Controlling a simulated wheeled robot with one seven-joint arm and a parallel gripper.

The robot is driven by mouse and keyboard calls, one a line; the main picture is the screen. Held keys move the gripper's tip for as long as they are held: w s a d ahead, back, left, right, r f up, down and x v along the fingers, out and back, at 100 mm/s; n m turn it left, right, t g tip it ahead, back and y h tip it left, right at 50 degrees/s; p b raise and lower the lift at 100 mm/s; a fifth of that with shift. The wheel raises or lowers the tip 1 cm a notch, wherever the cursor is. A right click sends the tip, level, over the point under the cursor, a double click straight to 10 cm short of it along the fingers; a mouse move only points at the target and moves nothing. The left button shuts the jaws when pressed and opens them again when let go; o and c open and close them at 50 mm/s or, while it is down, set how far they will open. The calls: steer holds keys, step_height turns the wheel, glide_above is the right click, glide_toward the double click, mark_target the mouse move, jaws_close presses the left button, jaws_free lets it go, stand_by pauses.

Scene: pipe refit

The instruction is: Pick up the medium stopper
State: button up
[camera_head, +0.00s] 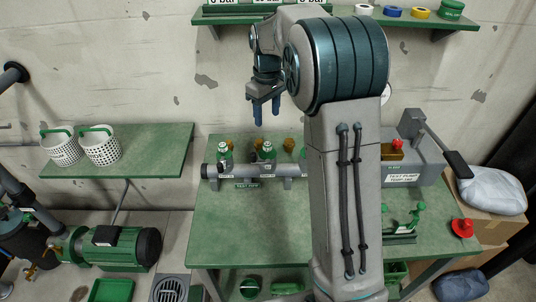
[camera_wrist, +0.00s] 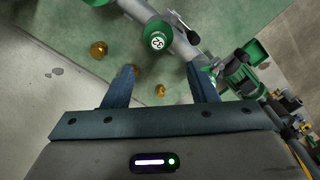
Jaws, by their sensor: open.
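My gripper (camera_head: 266,109) hangs open and empty above the back of the green bench (camera_head: 240,226), fingers pointing down. In the wrist view my gripper (camera_wrist: 161,72) shows two blue fingers spread apart. A small brass piece (camera_wrist: 160,90) shows between the fingers, below them on the bench. Brass pieces also show behind the grey pipe (camera_head: 210,171) in the head view, one at the left (camera_head: 229,142) and one further right (camera_head: 289,143). I cannot tell which piece is the medium stopper.
Green-capped fittings (camera_head: 267,152) stand along the pipe, close to the brass pieces. A grey test pump (camera_head: 427,160) stands at the right, and a red piece (camera_head: 462,227) lies at the bench's right edge. White baskets (camera_head: 100,146) stand on a left shelf. My arm hides the bench's middle.

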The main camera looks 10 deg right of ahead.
mark_target(268, 143)
step_height(268, 143, down, 8)
steer(key=shift+f+p, duration=0.25)
steer(key=shift+p, duration=0.2)
step_height(268, 143, down, 5)
steer(key=shift+w+d+p, duration=0.1)
steer(key=shift+w+p, duration=0.05)
steer(key=shift+p, duration=0.55)
jaws_close()
steer(key=shift+r, duration=0.1)
